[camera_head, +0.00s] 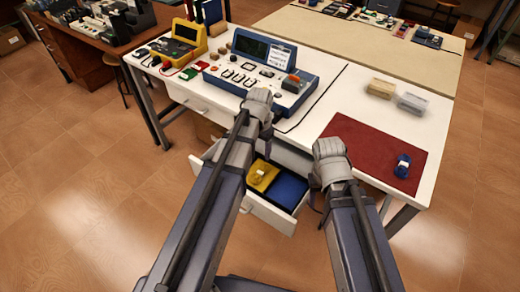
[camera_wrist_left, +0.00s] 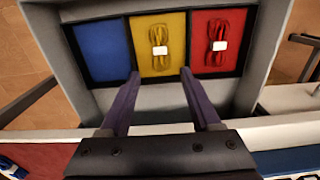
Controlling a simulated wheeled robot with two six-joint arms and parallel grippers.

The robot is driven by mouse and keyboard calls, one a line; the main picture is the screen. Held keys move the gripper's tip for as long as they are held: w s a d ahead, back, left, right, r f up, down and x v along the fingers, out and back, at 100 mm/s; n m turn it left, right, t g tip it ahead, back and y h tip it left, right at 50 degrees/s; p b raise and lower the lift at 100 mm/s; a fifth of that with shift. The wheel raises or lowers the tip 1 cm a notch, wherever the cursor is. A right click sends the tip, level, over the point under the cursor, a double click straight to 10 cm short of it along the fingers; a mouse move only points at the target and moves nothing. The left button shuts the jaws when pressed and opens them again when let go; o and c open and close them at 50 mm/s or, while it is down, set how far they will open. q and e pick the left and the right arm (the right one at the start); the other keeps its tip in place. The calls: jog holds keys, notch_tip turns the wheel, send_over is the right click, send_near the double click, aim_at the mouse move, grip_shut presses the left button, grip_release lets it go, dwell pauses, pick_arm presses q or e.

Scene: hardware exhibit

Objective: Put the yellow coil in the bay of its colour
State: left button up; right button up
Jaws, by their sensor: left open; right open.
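The yellow coil (camera_wrist_left: 159,48), with a white tag, lies in the yellow bay (camera_wrist_left: 145,72) of the open drawer (camera_wrist_left: 92,11). In the head view the yellow coil (camera_head: 258,178) also shows in the drawer (camera_head: 268,214). My left gripper (camera_wrist_left: 160,75) is open and empty above the drawer, its fingers on either side of the yellow bay's near edge. In the head view my left gripper (camera_head: 258,104) is seen from behind and its fingertips are hidden. My right gripper (camera_head: 326,166) is open beside the red mat's left edge, with no object seen in it.
The red bay holds a red coil (camera_wrist_left: 218,46); the blue bay (camera_wrist_left: 102,50) is empty. A blue coil (camera_head: 402,166) lies on the red mat (camera_head: 375,145).

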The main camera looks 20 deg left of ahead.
pick_arm(q)
jog(key=s+d+y, duration=0.1)
jog(key=s+d, duration=0.9)
jog(key=s, duration=0.4)
jog(key=shift+s+d, duration=0.15)
jog(key=shift+d, duration=0.1)
